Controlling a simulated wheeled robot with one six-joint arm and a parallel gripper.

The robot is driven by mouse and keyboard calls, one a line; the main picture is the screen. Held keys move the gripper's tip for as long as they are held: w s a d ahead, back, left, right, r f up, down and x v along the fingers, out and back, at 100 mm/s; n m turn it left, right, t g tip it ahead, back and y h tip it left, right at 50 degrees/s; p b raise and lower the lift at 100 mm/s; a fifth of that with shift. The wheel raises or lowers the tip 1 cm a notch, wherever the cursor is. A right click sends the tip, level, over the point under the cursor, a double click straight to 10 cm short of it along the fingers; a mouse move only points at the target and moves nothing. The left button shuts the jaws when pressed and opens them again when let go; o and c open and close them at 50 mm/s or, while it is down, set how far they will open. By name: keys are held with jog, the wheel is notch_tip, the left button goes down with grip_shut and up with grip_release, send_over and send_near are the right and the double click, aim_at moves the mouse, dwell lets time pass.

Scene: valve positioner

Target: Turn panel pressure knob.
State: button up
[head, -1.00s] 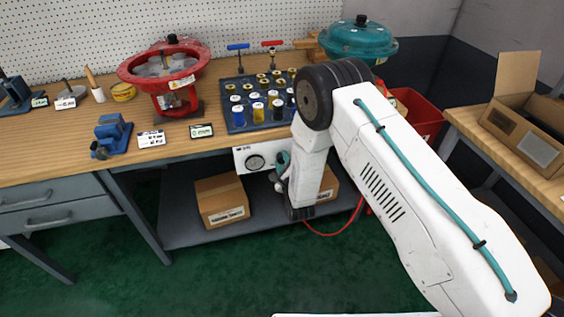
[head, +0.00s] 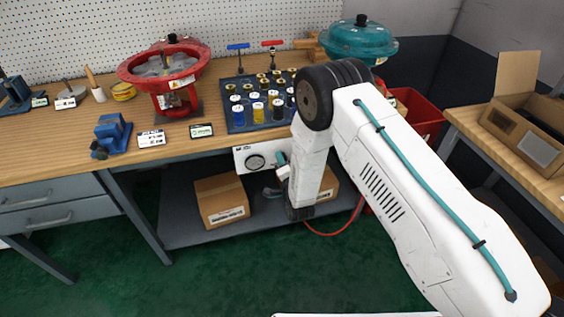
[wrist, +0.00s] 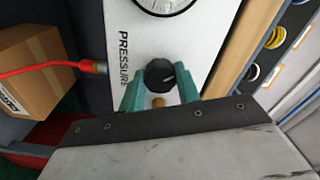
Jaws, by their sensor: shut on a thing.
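The white pressure panel (head: 244,161) hangs under the front edge of the bench, with a round gauge (head: 256,161) on it. In the wrist view the panel (wrist: 199,57) carries the word PRESSURE, part of the gauge (wrist: 165,4) and a black knob (wrist: 160,74) with a pale pointer line. My gripper (wrist: 158,94) has its two teal fingers on either side of the knob, shut on it. A small brass part (wrist: 158,101) shows between the fingers. In the head view my arm hides the knob.
Cardboard boxes (head: 221,200) stand on the lower shelf (head: 182,232) under the panel. A red hose (wrist: 45,68) runs to a fitting beside the panel. The wooden bench (head: 60,147) above holds a red valve actuator (head: 172,68) and a tray of spools (head: 236,127).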

jog(key=n, duration=2.8)
jog(key=shift+d+f, duration=0.1)
dwell(0.4)
jog(key=o, duration=1)
jog(key=shift+c, duration=0.2)
jog(key=v, duration=0.7)
jog(key=shift+s, duration=0.4)
